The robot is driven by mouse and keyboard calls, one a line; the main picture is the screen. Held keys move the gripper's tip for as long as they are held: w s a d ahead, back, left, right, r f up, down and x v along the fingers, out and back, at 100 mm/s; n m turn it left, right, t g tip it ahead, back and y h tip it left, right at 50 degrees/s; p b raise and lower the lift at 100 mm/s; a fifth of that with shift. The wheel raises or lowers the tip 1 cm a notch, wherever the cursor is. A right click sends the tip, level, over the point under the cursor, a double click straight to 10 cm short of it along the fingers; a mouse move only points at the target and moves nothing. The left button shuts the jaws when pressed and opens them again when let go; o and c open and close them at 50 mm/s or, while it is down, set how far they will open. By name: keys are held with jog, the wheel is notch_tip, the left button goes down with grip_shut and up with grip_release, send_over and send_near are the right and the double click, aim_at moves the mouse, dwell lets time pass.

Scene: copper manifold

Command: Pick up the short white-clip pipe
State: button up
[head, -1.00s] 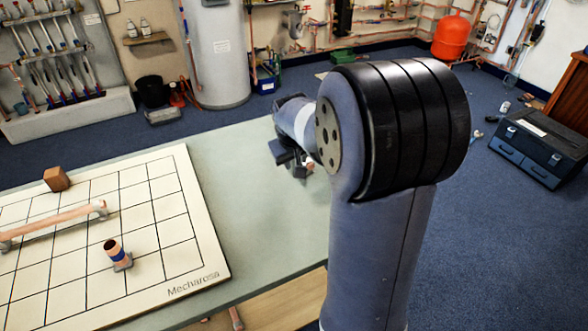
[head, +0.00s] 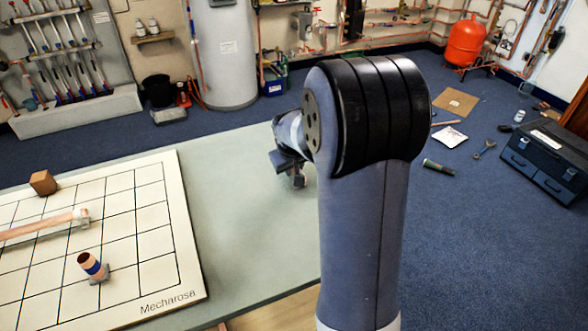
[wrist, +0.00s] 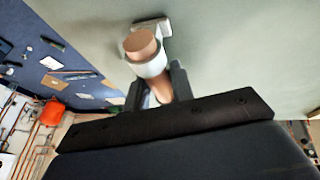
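The short white-clip pipe (wrist: 142,45) shows in the wrist view as a copper tube with a white band. A white clip piece (wrist: 152,25) shows just behind its end. My gripper (wrist: 157,85) has a dark finger close against each side of the pipe and looks shut on it. The pipe's far end is hidden behind my gripper. In the head view my gripper (head: 290,172) is low over the bare green table, partly hidden by my arm, and I cannot make out the pipe there. I cannot tell whether the pipe touches the table.
A gridded white board (head: 150,270) lies on the table (head: 240,210) at left. On it are a long copper pipe (head: 35,229), a short pipe with a blue band (head: 92,266) and a brown block (head: 43,182). The table between board and gripper is clear.

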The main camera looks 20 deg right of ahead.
grip_shut()
